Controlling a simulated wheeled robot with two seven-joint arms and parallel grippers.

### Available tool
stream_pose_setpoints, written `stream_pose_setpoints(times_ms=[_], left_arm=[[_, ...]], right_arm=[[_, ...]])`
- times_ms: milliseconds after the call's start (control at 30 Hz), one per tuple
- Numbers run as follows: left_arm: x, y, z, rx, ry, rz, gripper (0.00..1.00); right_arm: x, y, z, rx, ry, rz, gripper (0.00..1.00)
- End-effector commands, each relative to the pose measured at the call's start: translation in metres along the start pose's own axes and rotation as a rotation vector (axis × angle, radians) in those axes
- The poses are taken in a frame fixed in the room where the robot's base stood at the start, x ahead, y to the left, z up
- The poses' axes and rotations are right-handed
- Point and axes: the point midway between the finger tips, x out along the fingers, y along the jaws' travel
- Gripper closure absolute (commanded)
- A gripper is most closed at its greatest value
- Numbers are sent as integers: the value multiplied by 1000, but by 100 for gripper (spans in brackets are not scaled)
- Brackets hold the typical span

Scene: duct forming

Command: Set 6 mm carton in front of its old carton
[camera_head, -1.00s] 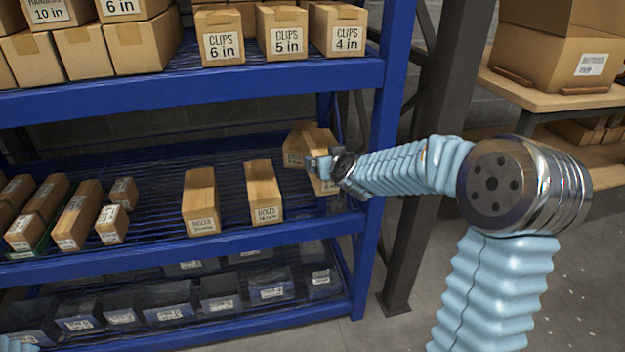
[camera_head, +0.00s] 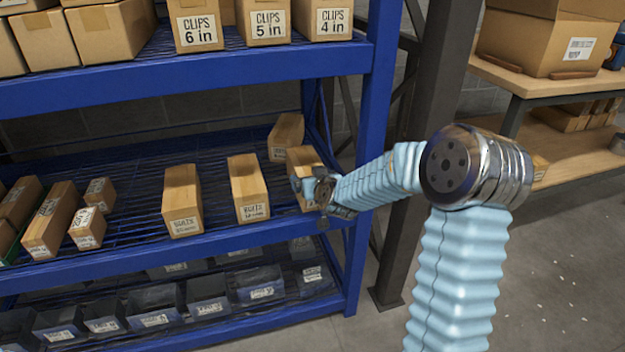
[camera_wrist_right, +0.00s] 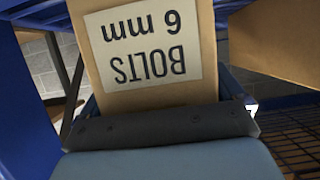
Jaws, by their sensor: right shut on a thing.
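My right gripper (camera_head: 318,190) is shut on the 6 mm carton (camera_head: 301,160), a brown box at the right end of the middle shelf. In the right wrist view the 6 mm carton (camera_wrist_right: 150,55) fills the middle, its white label reading "BOLTS 6 mm" upside down. Behind it in the head view stands another brown carton (camera_head: 287,132), likely the old one; its label is too small to read. In the wrist view a brown box side (camera_wrist_right: 285,40) shows at the right. I cannot tell whether the held carton touches the shelf. My left gripper is out of view.
Two bolt cartons, one (camera_head: 248,187) nearer and one (camera_head: 182,200) further left, stand on the middle shelf (camera_head: 130,258). Smaller boxes (camera_head: 88,228) sit at the left. A blue upright (camera_head: 372,110) rises close to my right arm. Dark bins (camera_head: 207,293) fill the lower shelf.

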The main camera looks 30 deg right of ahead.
Motion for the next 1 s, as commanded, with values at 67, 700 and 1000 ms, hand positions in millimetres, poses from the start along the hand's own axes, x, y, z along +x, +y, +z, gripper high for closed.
stream_pose_setpoints(times_ms=[67,700,1000], left_arm=[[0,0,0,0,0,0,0],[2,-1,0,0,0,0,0],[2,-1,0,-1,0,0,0]], right_arm=[[0,0,-2,0,4,0,51],[-30,0,-2,0,4,0,0],[-97,0,-2,0,4,1,0]])
